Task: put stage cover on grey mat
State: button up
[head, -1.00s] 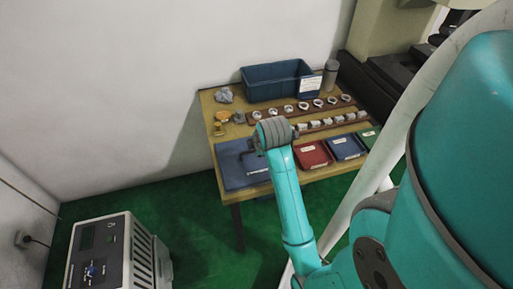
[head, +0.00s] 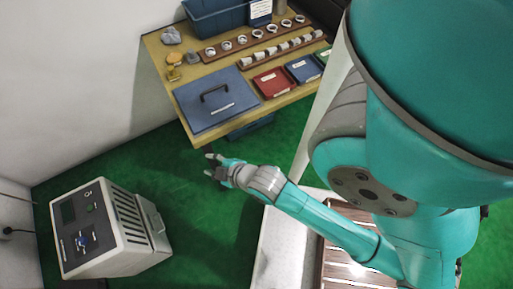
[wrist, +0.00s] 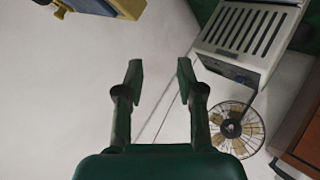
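A flat blue panel with a black bar handle (head: 214,94) and a small white label lies on the near left corner of the wooden table; it may be the stage cover, but I cannot read the label. I cannot make out a separate grey mat. My gripper (head: 212,167) is off the table, in front of its near edge and above the green floor. In the wrist view my gripper (wrist: 160,75) has its two fingers apart with nothing between them.
The table (head: 160,60) also bears a blue bin (head: 215,20), a red tray (head: 270,82), a blue tray (head: 305,69) and rows of metal rings. A grey machine with a screen (head: 105,232) stands at lower left. Green floor (head: 190,210) is clear between.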

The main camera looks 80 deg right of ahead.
jog(key=s+a+r+m+t+y, duration=0.2)
jog(key=s+a+r, duration=0.2)
jog(key=s, duration=0.3)
jog(key=s+a+r+m+t+y, duration=0.1)
jog(key=s+a+r+t+y, duration=0.1)
jog(key=s+a+r, duration=0.3)
jog(key=s+a, duration=0.2)
jog(key=s, duration=0.1)
jog(key=shift+s+r+m, duration=0.2)
jog(key=shift+r+m, duration=0.1)
jog(key=shift+m, duration=0.1)
jog(key=shift+d, duration=0.1)
